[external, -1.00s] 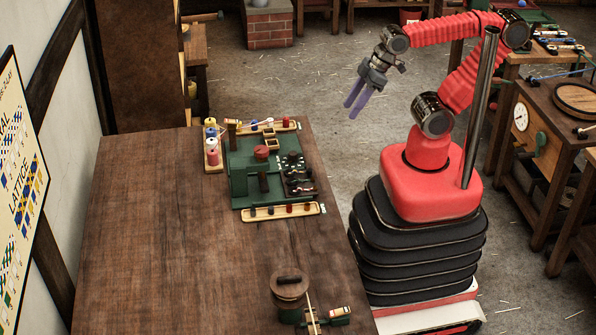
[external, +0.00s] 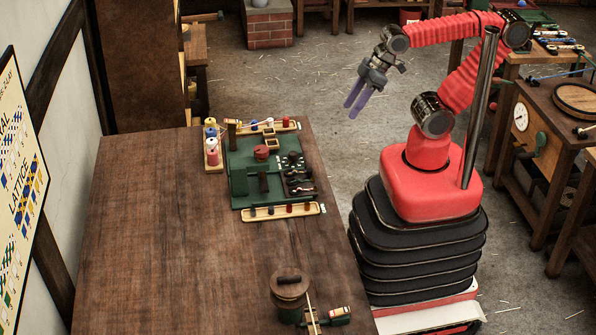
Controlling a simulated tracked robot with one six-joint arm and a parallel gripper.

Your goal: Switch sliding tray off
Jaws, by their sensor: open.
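My gripper (external: 356,106), with purple fingers, hangs in the air above the floor, beyond the table's right edge. It is open, holds nothing and is well apart from the green bench unit (external: 236,158). The unit lies on the wooden table and bears a red knob (external: 261,153), a dark upright lever (external: 263,182) and a group of small dark controls (external: 298,178). I cannot tell which control is the sliding tray's switch.
A rack of thread spools (external: 211,147) stands left of the unit. A round lidded wooden pot (external: 289,291) and a small green device (external: 338,316) sit at the table's near right. The table's (external: 150,240) left and middle are bare.

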